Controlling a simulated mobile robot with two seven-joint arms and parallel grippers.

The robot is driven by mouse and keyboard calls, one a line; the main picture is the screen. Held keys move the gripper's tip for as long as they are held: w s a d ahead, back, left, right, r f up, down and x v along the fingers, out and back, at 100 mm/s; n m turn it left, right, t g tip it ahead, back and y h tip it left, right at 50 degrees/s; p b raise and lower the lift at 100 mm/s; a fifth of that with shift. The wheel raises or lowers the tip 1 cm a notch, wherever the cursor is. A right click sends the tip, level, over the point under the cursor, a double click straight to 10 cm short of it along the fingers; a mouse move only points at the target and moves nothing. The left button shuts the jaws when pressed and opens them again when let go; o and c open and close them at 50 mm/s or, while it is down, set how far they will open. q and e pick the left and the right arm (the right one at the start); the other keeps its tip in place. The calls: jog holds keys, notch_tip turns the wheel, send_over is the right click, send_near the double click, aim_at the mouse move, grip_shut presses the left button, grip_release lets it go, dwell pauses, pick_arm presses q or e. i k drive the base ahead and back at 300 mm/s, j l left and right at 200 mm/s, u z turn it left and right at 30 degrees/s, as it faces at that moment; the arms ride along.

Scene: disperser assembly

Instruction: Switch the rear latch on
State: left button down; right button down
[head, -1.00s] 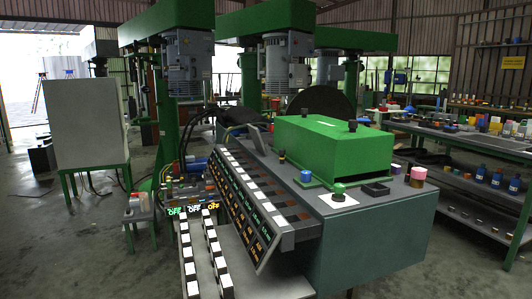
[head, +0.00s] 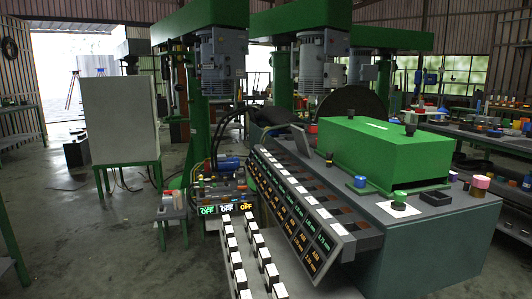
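A small control unit (head: 222,192) with coloured parts on top stands at the left end of the sloped console. Three lit displays on its front each read OFF: a green one (head: 207,211), a white one (head: 226,209) and an orange one (head: 245,206). The latches are too small to tell apart, so I cannot tell which is the rear one. Neither of my grippers is in view.
The sloped console (head: 300,205) has rows of white-topped parts and small lit readouts. A green cover (head: 385,150) sits on the grey bench at right. Green columns with motors (head: 222,75) rise behind. A white panel (head: 120,125) stands at left. Concrete floor (head: 100,235) is clear at front left.

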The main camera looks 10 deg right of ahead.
aim_at(329, 155)
jog(key=i+j+u, duration=0.65)
jog(key=i+j, duration=0.2)
jog(key=i, duration=0.35)
